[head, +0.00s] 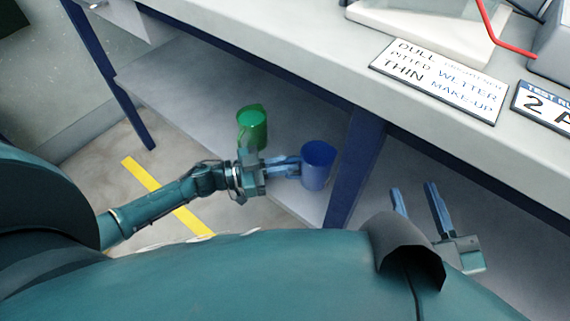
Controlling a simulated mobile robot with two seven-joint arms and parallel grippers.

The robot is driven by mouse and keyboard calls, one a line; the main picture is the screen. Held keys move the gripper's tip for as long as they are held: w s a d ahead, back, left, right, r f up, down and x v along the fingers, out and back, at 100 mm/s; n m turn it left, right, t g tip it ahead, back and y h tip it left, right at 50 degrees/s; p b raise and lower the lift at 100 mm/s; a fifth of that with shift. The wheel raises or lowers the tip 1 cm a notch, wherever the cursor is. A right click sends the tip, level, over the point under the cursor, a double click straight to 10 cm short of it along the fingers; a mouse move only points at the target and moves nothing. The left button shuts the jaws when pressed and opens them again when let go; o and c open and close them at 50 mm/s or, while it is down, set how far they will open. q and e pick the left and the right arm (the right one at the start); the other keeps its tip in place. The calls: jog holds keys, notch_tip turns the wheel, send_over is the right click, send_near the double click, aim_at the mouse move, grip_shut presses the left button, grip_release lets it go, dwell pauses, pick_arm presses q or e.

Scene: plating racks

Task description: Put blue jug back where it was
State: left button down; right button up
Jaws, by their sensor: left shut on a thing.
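The blue jug (317,172) is upright at the front of the lower shelf (200,90), just left of the blue table leg (352,165). My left gripper (296,168) reaches in from the left and is shut on the blue jug's left side. I cannot tell whether the jug's base touches the shelf. A green jug (252,128) stands on the shelf to the left of the blue jug, just behind my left wrist. My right gripper (418,205) is open and empty at the lower right, its fingers apart.
The worktop (300,45) overhangs the shelf. It carries a sign with words (440,80), a second sign (545,103), a white box-like base (425,25) and a red tube (492,30). A yellow floor stripe (145,178) runs below my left arm. The shelf's left part is clear.

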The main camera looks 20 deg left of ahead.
pick_arm(q)
jog(key=shift+f, duration=0.1)
jog(key=shift+f, duration=0.15)
jog(key=c, duration=1.5)
grip_release()
jog(key=shift+r, duration=0.4)
jog(key=p+v, duration=0.2)
jog(key=v, duration=1)
jog(key=shift+a+f, duration=0.1)
jog(key=shift+f, duration=0.05)
